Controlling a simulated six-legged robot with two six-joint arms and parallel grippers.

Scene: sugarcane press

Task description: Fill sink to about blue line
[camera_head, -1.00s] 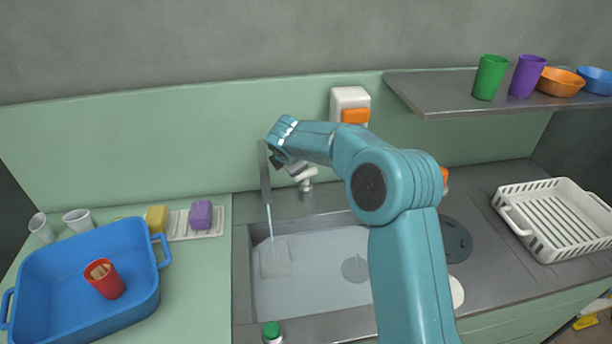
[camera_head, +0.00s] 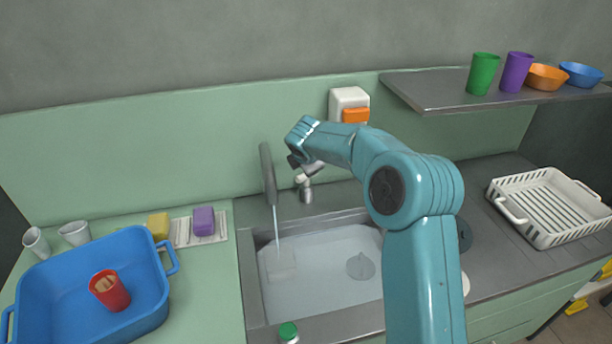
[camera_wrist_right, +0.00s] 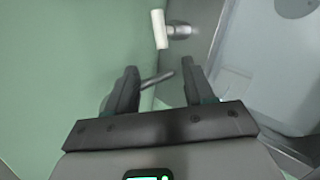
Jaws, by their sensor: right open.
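The sink (camera_head: 262,318) is set in the counter, with water (camera_head: 325,265) in its basin and a grey drain piece (camera_head: 361,266) showing. A thin stream (camera_head: 276,228) runs from the grey faucet (camera_head: 267,172) into it. The faucet's base with a pale lever (camera_head: 306,190) stands to the right of the spout. I cannot make out a blue line. My right gripper (camera_head: 297,162) is by the lever, behind its wrist. In the right wrist view my right gripper (camera_wrist_right: 156,82) is open and empty; the white lever (camera_wrist_right: 160,29) is beyond its fingertips, apart from them.
A blue tub (camera_head: 150,318) with a red cup (camera_head: 110,290) stands at left, near two white cups. Yellow (camera_head: 158,226) and purple (camera_head: 204,220) sponges lie behind it. A white rack (camera_head: 545,238) is at right. A green-capped bottle (camera_head: 288,332) stands at the sink's front.

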